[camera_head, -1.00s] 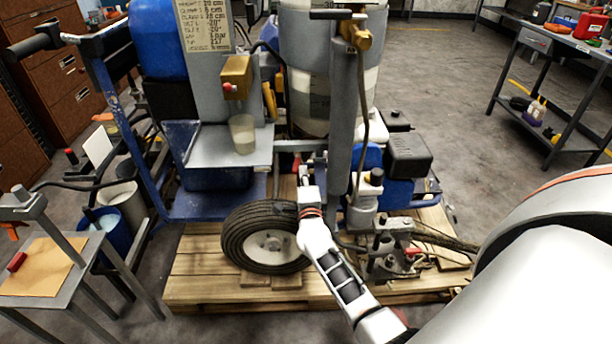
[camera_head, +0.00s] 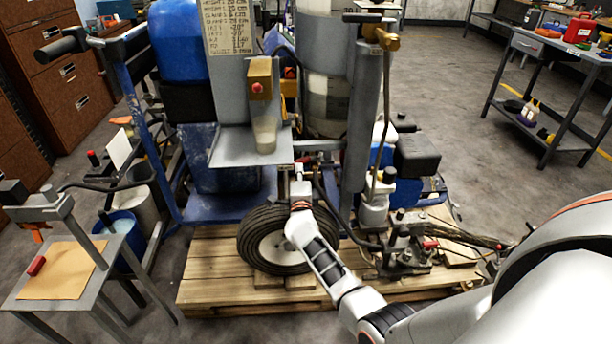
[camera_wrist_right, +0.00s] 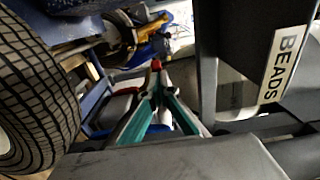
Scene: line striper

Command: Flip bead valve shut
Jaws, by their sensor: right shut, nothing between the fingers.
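The line striper's grey post carrying a BEADS label (camera_wrist_right: 284,65) shows at the right in the right wrist view. A yellow lever-like part (camera_wrist_right: 150,27) and a small red tip (camera_wrist_right: 156,65) lie ahead of the fingers; I cannot tell which part is the bead valve. My right gripper (camera_wrist_right: 158,85) is shut and empty, its teal fingers together just below the red tip; contact is unclear. In the head view my right gripper (camera_head: 299,180) is above the front wheel (camera_head: 262,247), its fingertips too small to read. My left gripper is out of view.
A cup (camera_head: 265,134) stands on the striper's metal shelf (camera_head: 235,152) under a brass box (camera_head: 260,82). The striper stands on a wooden pallet (camera_head: 215,285). A small table (camera_head: 25,290) is at left, a workbench (camera_head: 560,55) at far right.

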